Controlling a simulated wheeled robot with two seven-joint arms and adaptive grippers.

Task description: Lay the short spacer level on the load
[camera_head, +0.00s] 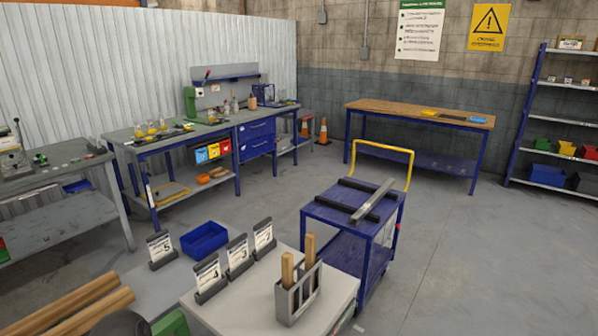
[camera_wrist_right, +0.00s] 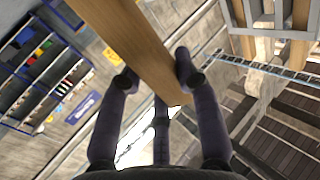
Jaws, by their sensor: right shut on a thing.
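In the right wrist view my right gripper (camera_wrist_right: 157,74) is shut on a wooden bar (camera_wrist_right: 128,35), a spacer by its look. The bar runs out past the top edge, so its full length is hidden. In the head view two wooden spacers (camera_head: 288,272) stand upright in a grey metal rack (camera_head: 288,306) on the light table. A blue cart (camera_head: 330,213) carries two black bearers (camera_head: 347,204), and a grey metal bar (camera_head: 373,201) lies slanting across them. I cannot tell which of these is the load. Neither gripper shows in the head view.
Several numbered card stands (camera_head: 208,275) and a blue bin (camera_head: 204,239) are near the rack. Round wooden poles (camera_head: 75,305) lie at the lower left. A workbench (camera_head: 190,137) and a wood-topped table (camera_head: 400,111) stand behind. The floor right of the cart is clear.

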